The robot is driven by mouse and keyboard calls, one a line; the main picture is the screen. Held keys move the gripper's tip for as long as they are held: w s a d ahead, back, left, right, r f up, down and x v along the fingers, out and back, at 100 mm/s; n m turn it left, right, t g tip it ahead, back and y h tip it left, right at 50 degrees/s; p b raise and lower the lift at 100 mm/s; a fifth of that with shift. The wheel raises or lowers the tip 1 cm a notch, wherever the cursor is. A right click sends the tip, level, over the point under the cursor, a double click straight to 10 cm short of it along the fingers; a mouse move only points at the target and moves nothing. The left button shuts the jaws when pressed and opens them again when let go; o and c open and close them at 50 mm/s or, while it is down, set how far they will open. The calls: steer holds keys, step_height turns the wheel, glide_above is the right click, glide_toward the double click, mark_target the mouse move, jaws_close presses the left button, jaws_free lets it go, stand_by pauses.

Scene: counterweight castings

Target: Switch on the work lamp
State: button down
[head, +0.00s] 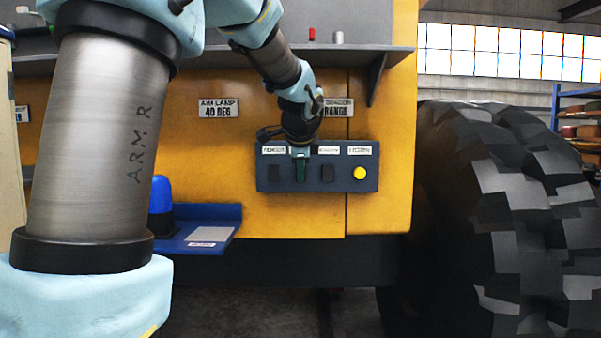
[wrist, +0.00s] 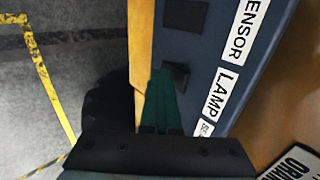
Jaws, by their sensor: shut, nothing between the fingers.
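The dark blue switch panel (head: 318,184) is on the yellow machine side. Its labels read SENSOR, LAMP (readable in the wrist view), one partly unreadable, and HORN. In the wrist view, the black lamp switch (wrist: 177,75) is beside the LAMP label (wrist: 224,95), and the sensor switch (wrist: 185,14) is farther up. My gripper (head: 301,177) is shut and empty, its green fingers in front of the lamp switch's place in the head view. In the wrist view its fingertips (wrist: 160,74) are right beside the lamp switch; I cannot tell whether they touch. The work lamp itself is not identifiable.
Right of my gripper are another black switch (head: 327,173) and the yellow horn button (head: 359,173). A grey shelf (head: 350,60) with a bracket runs above. A blue tray (head: 225,222) with a blue dome (head: 161,198) juts out at lower left. A big tyre (head: 510,220) stands right.

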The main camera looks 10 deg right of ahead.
steer(key=shift+w+r+p, duration=0.1)
steer(key=shift+r+p, duration=0.65)
steer(key=shift+r, duration=0.15)
